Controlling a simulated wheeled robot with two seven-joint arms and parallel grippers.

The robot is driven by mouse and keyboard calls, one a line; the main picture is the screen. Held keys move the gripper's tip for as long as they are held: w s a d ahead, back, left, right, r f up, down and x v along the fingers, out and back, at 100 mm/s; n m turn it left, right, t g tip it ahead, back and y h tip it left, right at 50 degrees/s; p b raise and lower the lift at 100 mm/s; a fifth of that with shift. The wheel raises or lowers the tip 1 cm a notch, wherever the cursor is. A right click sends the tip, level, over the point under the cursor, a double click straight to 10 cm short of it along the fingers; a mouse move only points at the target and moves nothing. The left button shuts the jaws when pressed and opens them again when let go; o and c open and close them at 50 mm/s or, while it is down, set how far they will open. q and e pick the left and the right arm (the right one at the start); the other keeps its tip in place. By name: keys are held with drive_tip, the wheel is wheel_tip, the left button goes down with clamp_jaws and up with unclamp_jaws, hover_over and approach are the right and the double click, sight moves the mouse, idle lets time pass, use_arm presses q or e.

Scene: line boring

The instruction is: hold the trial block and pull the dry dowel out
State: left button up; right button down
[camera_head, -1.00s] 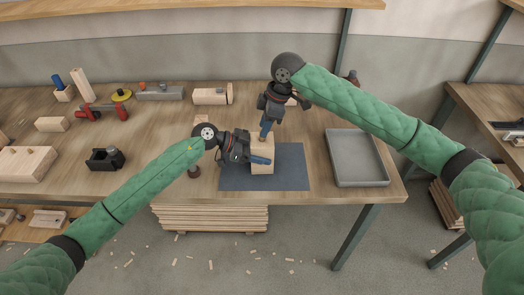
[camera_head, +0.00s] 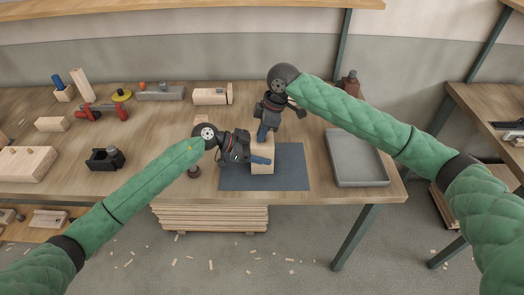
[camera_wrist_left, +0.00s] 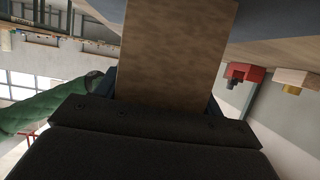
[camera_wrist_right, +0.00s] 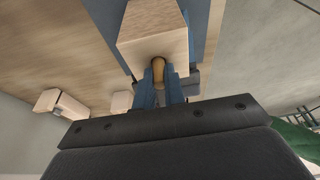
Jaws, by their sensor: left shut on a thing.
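The trial block (camera_head: 263,168), a pale wooden block, stands upright on the dark mat (camera_head: 290,172). My left gripper (camera_head: 260,160) is shut on it from the left side; the block fills the middle of the left wrist view (camera_wrist_left: 178,50). My right gripper (camera_head: 263,138) points down at the block's top. In the right wrist view, the short tan dowel (camera_wrist_right: 158,68) stands out of the block's end face (camera_wrist_right: 155,42), between the blue fingertips of my right gripper (camera_wrist_right: 160,78). Whether they touch the dowel cannot be told. In the head view the fingers hide the dowel.
A grey tray (camera_head: 341,180) lies right of the mat, near the table's right end. A black tool (camera_head: 104,160), a red clamp (camera_head: 100,112) and wooden blocks (camera_head: 210,97) are on the left and back of the bench (camera_head: 150,140). The mat's right part is clear.

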drive_tip(key=shift+r, duration=1.2)
idle(0.4)
drive_tip(key=shift+r, duration=3.1)
use_arm(q)
drive_tip(key=o, duration=1.3)
drive_tip(key=v, duration=1.2)
